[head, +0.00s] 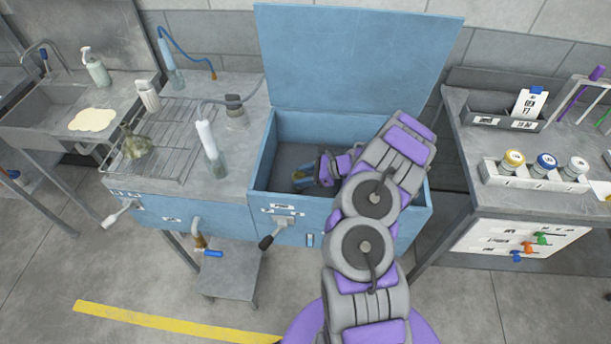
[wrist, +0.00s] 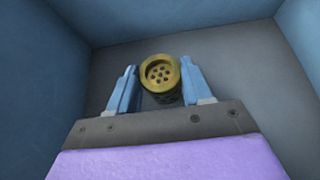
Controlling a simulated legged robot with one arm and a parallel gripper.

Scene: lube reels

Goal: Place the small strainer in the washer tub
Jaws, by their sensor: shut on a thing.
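The washer tub (head: 346,208) is the blue box in the middle of the head view, its blue lid (head: 357,57) standing open behind it. My gripper (head: 298,178) is down inside the tub, towards its left side. In the wrist view, my gripper (wrist: 158,88) has its two blue fingers on either side of the small strainer (wrist: 160,73), a round brass-coloured cup with a holed bottom. My gripper is shut on it. The tub's grey floor shows beyond the strainer; I cannot tell whether the strainer touches it. In the head view the strainer is too small to make out clearly.
The right bench (head: 580,205) holds a tray of jars (head: 540,172).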

